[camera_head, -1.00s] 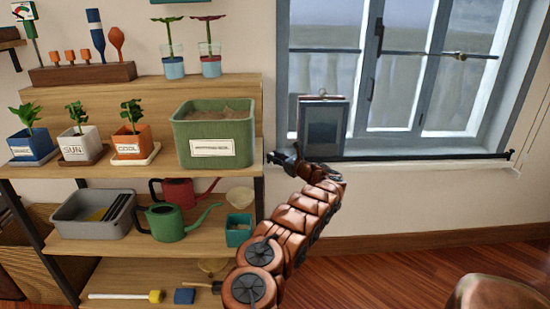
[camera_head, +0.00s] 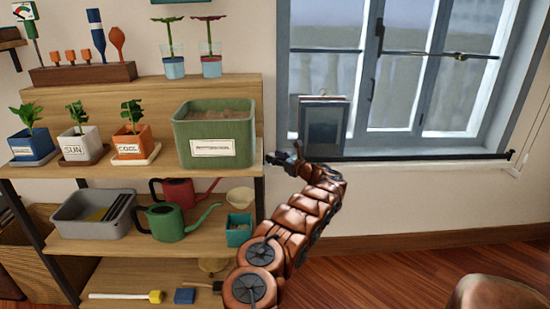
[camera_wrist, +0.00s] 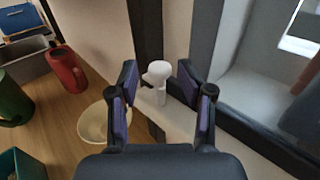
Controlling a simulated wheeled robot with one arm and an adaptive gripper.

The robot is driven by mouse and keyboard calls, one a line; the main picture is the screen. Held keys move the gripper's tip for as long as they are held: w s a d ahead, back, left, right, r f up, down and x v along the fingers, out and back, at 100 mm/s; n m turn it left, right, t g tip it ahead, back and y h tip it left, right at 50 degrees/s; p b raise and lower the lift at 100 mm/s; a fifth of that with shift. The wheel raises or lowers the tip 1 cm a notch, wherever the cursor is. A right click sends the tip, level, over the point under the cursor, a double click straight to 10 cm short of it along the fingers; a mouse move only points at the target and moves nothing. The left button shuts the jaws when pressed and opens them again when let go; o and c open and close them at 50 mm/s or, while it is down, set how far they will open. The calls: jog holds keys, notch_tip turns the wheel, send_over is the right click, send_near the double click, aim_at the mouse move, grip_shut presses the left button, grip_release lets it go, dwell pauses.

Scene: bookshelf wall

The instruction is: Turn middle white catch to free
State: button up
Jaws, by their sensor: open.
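A small white catch (camera_wrist: 158,74) with a rounded head stands in the wrist view, between my open fingers and a little beyond their tips. My gripper (camera_wrist: 158,88) is open, with one dark, purple-padded finger on each side of the catch. No contact between the fingers and the catch is visible. In the camera_head view my gripper (camera_head: 281,158) is near the left end of the window sill, beside the shelf's right edge. The catch cannot be made out there. Which of several catches this is cannot be told.
The wooden shelf (camera_head: 225,91) stands left of my arm, with a green planter (camera_head: 215,128) close to my gripper. A cream bowl (camera_wrist: 92,122) and a red watering can (camera_wrist: 67,70) lie left and below. A dark framed panel (camera_head: 323,128) leans by the window.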

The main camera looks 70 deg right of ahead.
jog(key=shift+s, duration=0.1)
jog(key=v, duration=0.7)
jog(key=shift+s+a, duration=0.15)
jog(key=shift+s, duration=0.2)
jog(key=shift+r, duration=0.1)
dwell(0.3)
